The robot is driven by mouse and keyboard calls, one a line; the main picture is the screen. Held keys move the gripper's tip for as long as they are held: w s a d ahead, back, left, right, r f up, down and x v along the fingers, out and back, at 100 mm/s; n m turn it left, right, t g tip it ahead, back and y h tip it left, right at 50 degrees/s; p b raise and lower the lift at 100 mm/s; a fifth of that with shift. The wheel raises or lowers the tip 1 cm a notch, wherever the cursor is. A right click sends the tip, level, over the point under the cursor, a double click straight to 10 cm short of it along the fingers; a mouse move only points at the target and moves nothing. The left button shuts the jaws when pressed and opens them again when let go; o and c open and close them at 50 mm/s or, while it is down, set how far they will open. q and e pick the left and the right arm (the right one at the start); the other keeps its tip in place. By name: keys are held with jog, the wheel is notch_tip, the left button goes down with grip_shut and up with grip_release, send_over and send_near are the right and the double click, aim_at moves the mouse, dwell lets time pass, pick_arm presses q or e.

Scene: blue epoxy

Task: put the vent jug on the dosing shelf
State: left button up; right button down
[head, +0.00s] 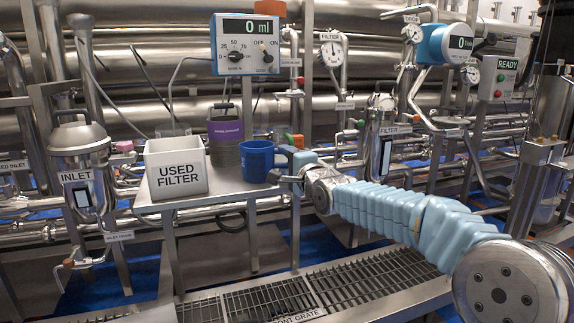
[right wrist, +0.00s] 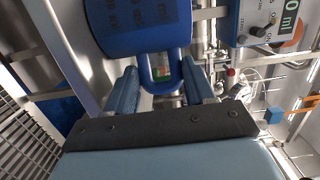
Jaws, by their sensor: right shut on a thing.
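The vent jug, a blue jug (head: 257,160), is upright at the right end of the steel dosing shelf (head: 215,198). I cannot tell whether its base touches the shelf or is just above it. My right gripper (head: 289,160) reaches in from the right and is shut on the jug's handle. In the right wrist view the blue jug (right wrist: 135,38) fills the top, with its handle between the fingers of the right gripper (right wrist: 160,88). My left gripper is not in view.
A white "USED FILTER" bin (head: 178,168) stands on the shelf's left part. A grey and purple canister (head: 225,142) stands close to the jug's left. The dosing unit (head: 247,45) reading 0 ml hangs above. Pipes run behind; a floor grate (head: 270,300) lies in front.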

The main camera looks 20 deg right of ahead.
jog(key=c, duration=0.8)
grip_release()
jog(key=shift+f, duration=0.1)
jog(key=shift+c, duration=0.2)
jog(key=o, duration=0.4)
jog(key=shift+o, duration=0.2)
